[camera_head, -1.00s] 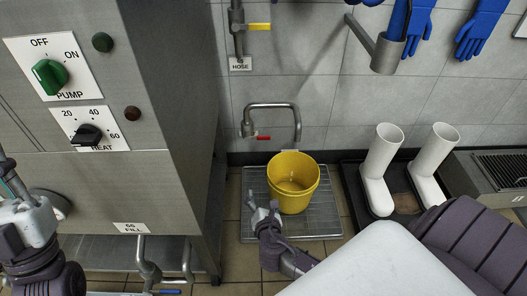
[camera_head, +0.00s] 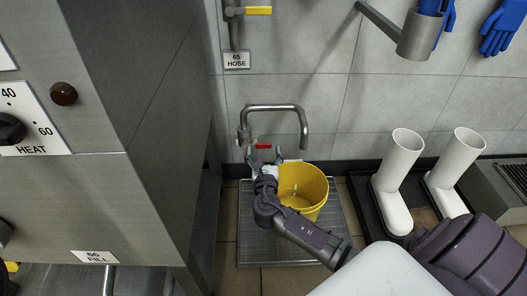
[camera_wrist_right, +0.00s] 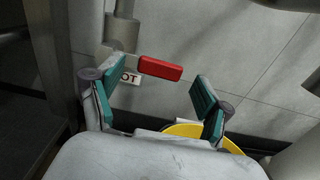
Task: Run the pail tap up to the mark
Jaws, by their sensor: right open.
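The yellow pail (camera_head: 312,190) stands on a metal floor grate under the curved tap spout (camera_head: 276,108). Its rim also shows at the bottom of the right wrist view (camera_wrist_right: 196,131). The tap's red lever (camera_head: 263,146) sticks out to the right from the valve body by the wall. My right gripper (camera_head: 265,158) is open just in front of the lever. In the right wrist view the red lever (camera_wrist_right: 160,68) lies ahead, between and beyond the two open fingers (camera_wrist_right: 158,98), apart from both. The mark and the water level cannot be made out. My left gripper is not in view.
The grate (camera_head: 250,247) lies on the tiled floor. The steel cabinet (camera_head: 150,190) stands close on the left. White boots (camera_head: 396,190) stand on a dark tray at the right. A yellow-handled hose valve (camera_head: 257,11) is on the wall above.

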